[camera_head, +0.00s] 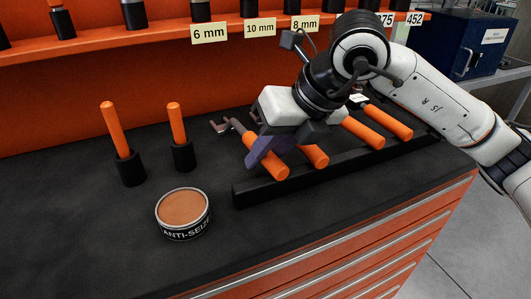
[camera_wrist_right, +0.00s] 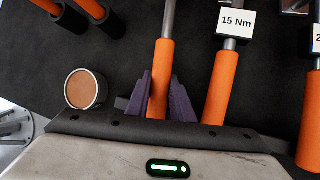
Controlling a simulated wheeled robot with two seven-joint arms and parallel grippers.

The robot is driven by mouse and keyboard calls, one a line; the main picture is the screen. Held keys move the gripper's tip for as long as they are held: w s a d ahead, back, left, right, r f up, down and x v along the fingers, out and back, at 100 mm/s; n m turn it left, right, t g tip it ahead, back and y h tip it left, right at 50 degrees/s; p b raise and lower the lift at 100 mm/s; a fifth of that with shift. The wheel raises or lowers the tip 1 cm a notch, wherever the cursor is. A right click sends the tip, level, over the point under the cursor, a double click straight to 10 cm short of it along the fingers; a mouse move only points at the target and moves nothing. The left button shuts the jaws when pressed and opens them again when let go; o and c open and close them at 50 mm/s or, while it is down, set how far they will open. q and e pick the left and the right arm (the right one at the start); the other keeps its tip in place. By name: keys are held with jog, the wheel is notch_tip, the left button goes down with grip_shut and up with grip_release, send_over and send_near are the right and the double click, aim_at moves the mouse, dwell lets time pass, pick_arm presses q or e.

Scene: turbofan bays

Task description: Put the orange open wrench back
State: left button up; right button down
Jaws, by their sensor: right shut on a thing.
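The orange open wrench (camera_head: 278,169) has an orange handle and a grey open-jaw head that points to the back left in the head view. Its handle end lies at the left end of the black rack (camera_head: 248,193). My right gripper (camera_head: 262,155) is shut on the handle, its dark purple fingers on either side. In the right wrist view the handle (camera_wrist_right: 161,70) stands between the fingertips (camera_wrist_right: 163,90); the head is out of that frame. I cannot tell whether the handle rests on the rack or hangs just above it. My left gripper is not in view.
Several other orange-handled tools (camera_head: 362,133) lie along the rack to the right; one bears a 15 Nm tag (camera_wrist_right: 236,23). Two orange handles (camera_head: 177,124) stand in black holders at left. An anti-seize tin (camera_head: 183,213) sits in front. The orange shelf (camera_head: 150,46) has size labels. The front left worktop is clear.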

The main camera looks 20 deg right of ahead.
jog(key=c, duration=1.5)
grip_release()
jog(key=shift+f, duration=0.1)
jog(key=shift+o, duration=0.2)
jog(key=v, duration=1)
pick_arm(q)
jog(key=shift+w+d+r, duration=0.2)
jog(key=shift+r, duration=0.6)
pick_arm(e)
jog(key=shift+d, duration=0.1)
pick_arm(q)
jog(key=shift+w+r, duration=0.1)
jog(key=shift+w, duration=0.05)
